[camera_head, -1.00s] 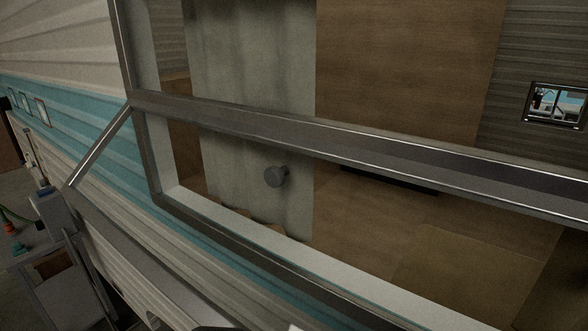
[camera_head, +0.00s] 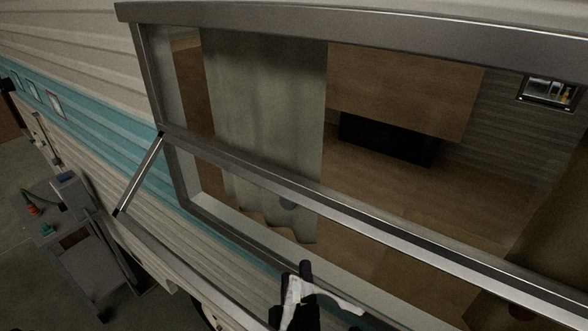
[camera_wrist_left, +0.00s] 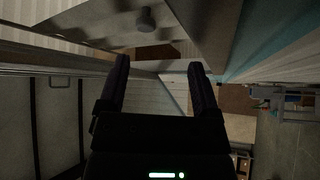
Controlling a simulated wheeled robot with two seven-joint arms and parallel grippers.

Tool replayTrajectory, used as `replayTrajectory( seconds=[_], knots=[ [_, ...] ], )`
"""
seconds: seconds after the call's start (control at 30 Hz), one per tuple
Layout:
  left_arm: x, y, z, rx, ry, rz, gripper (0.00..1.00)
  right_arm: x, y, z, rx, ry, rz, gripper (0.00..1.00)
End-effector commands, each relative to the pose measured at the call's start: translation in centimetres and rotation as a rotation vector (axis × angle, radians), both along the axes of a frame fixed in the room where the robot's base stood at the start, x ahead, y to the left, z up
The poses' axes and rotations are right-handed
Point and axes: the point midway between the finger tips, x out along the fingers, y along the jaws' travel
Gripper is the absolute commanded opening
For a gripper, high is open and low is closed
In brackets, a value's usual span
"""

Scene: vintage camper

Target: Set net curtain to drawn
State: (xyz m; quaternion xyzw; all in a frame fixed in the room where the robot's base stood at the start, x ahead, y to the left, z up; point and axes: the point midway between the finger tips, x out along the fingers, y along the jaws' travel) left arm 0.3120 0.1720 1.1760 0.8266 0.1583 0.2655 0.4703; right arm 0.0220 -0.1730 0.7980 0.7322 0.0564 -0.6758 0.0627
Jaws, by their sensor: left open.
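The net curtain (camera_head: 268,110) is a pale grey, wavy-hemmed cloth. It hangs inside the window opening at the left, bunched to one side, with the rest of the opening uncovered. A round grey knob (camera_head: 288,204) on it is partly hidden by the window's crossbar. In the left wrist view the knob (camera_wrist_left: 146,20) stands out from the curtain (camera_wrist_left: 92,20), beyond my fingertips. My left gripper (camera_head: 305,267) is below the knob, near the lower window frame. It also shows in the left wrist view (camera_wrist_left: 158,64), open with nothing between its fingers. My right gripper is not in view.
A metal window sash (camera_head: 370,220), propped by a strut (camera_head: 138,175), crosses in front of the opening. The camper wall (camera_head: 75,105) is cream and teal. A grey cart (camera_head: 95,250) stands at lower left. Inside the camper is open brown floor.

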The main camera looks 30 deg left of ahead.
Motion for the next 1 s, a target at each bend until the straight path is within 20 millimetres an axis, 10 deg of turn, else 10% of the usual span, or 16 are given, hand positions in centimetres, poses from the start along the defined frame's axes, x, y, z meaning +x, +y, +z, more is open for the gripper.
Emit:
replayTrajectory(
  seconds=[0.1,0.6,1.0],
  knots=[
    [-0.1,1.0,3.3,-0.087,-0.084,0.055,0.81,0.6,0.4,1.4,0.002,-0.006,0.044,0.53],
    [8.1,7.2,6.3,-0.086,-0.084,0.055,0.81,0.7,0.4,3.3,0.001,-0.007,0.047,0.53],
    [8.7,7.7,6.4,-0.087,-0.082,0.055,0.71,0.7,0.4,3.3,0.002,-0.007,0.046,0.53]
  ],
)
